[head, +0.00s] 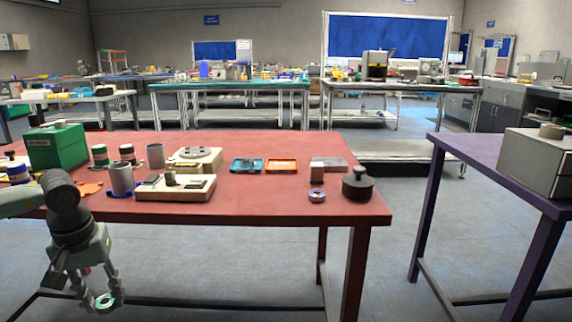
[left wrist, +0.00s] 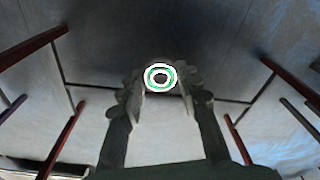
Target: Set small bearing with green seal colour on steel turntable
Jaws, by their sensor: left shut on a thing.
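My left gripper (head: 103,304) hangs low in front of the red table, at the lower left of the head view. It is shut on a small bearing (head: 106,298) with a green seal ring. The bearing (left wrist: 160,88) also shows between the fingertips in the left wrist view, with its round face toward the camera. A beige base with a round grey plate (head: 197,153) stands on the red table and looks like the steel turntable. The plate is apart from the gripper, farther back and to the right. My right gripper is not in view.
The red table (head: 260,205) also holds a beige device (head: 176,188), grey cups, a green box (head: 56,147), blue and orange trays, and a dark round weight (head: 357,185). Another bearing (head: 317,196) lies near the front right. The front middle is clear. A purple table stands right.

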